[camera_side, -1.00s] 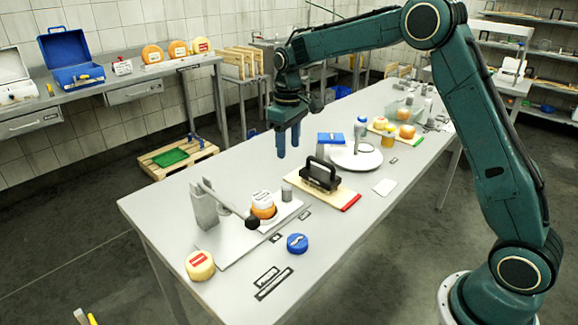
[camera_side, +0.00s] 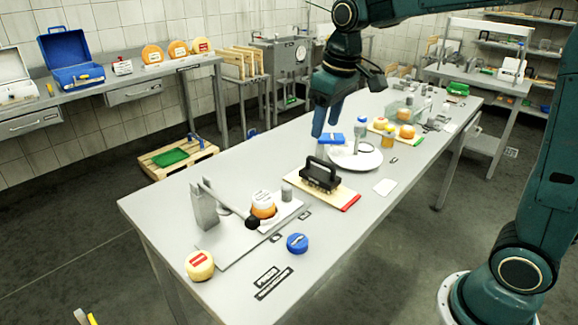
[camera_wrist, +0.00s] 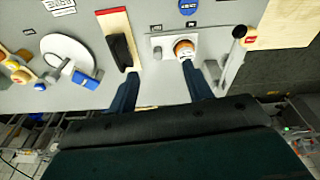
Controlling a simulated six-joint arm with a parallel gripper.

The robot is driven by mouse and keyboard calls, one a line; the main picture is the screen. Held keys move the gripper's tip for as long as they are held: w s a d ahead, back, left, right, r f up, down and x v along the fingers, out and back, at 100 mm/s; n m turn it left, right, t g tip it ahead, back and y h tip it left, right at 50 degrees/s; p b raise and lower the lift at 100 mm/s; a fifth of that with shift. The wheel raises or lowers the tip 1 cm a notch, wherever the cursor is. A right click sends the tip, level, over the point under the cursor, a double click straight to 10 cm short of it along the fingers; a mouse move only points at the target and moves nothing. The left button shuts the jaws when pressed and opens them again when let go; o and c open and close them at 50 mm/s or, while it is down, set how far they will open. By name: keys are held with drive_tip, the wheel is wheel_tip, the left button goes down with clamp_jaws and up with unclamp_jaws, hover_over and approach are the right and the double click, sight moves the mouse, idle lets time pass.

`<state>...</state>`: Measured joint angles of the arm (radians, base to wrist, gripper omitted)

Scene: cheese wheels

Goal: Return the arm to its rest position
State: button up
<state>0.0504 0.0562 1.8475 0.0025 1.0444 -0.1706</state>
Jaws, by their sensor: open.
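My gripper (camera_side: 326,118) is open and empty in the side view, raised above the table (camera_side: 180,212) at its far edge. Its blue fingers point down near the blue-lidded container (camera_side: 331,139), and I cannot tell whether they are apart from it in depth. In the wrist view, the two fingers (camera_wrist: 160,92) are spread, with nothing between their tips. Beyond them lie the black-handled brush (camera_wrist: 121,50) on its board and an orange cheese wheel (camera_wrist: 184,47) on the press plate. My arm rises from its base at the right.
A press with a lever (camera_side: 205,205), a black-handled brush (camera_side: 320,174), a white round plate (camera_side: 345,158) and a blue round piece (camera_side: 297,243) stand on the table. A yellow cheese wheel (camera_side: 199,265) is at the near left. The front right tabletop is clear.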

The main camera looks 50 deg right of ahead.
drive_tip(key=s+a+m+t, duration=0.1)
drive_tip(key=s+a+t, duration=0.1)
drive_tip(key=s, duration=1.9)
drive_tip(key=shift+s+f+t, duration=0.2)
drive_tip(key=shift+f+t, duration=0.25)
drive_tip(key=shift+t, duration=0.25)
